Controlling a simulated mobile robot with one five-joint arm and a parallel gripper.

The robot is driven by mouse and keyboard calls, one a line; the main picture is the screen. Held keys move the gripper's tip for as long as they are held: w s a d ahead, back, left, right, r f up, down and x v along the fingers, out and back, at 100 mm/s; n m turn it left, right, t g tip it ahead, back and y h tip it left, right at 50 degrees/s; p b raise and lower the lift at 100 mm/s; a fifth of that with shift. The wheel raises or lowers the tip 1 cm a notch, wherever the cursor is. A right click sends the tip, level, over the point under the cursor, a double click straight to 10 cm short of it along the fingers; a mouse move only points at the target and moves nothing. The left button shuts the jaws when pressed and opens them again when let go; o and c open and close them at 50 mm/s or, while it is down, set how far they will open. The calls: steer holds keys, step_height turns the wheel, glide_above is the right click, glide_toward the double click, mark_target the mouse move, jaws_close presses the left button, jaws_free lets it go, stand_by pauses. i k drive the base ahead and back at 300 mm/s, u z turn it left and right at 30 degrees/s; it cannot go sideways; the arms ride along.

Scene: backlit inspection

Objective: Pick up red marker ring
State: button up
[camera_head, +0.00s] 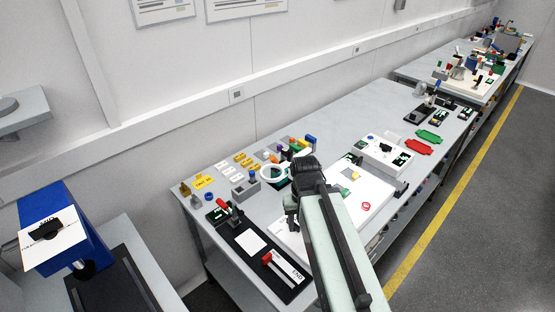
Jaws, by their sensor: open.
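A small red marker ring (366,206) lies flat on a white panel (372,190) on the near workbench, to the right of my arm. My arm reaches in from the bottom of the view. My gripper (291,223) hangs at its far end, left of the ring and apart from it. The jaws are open; they look small and dark, and I see nothing held between them. My arm hides part of the white panel and the bench behind it.
The bench (365,103) carries a white device (384,153) behind the ring, red (419,147) and green (429,136) trays, and a black mat (240,232) with a red-handled clamp at left. Yellow blocks and small bottles crowd the back left. A blue device (62,235) stands at far left.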

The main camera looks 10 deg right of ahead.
mark_target(365, 203)
steer(key=z, duration=0.05)
steer(key=k, duration=0.5)
steer(key=z, duration=0.6)
steer(key=k, duration=1)
steer(key=u, duration=0.3)
steer(key=i, duration=0.5)
